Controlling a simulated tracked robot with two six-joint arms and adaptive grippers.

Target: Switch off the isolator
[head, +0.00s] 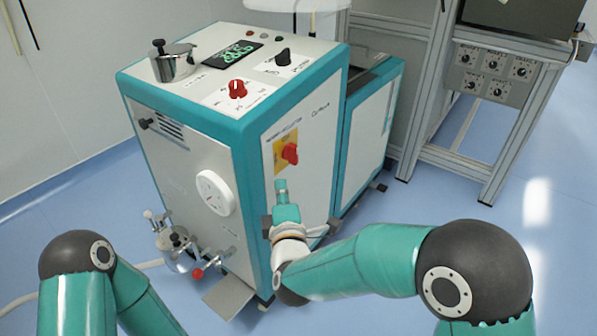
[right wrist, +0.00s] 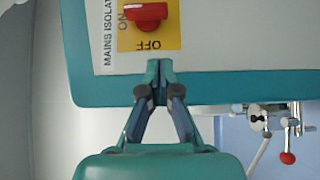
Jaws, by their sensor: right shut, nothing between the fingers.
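The isolator is a red rotary handle (head: 290,154) on a yellow plate (head: 279,150), on the white side panel of the teal-edged machine. In the right wrist view the red handle (right wrist: 143,13) lies along the picture's width, on the yellow plate marked ON and OFF, beside a "MAINS ISOLATOR" label (right wrist: 108,35). My right gripper (head: 281,186) is shut and empty, just below the plate in the head view. In the right wrist view its fingertips (right wrist: 160,66) are near the plate's OFF edge, apart from the handle. My left gripper is not in view.
The machine's top (head: 215,70) carries a red knob (head: 238,89), a black knob (head: 283,57) and a metal pot (head: 173,62). Clamps with a red ball (head: 197,273) stick out at its lower front. A frame with several knobs (head: 494,72) stands at the right.

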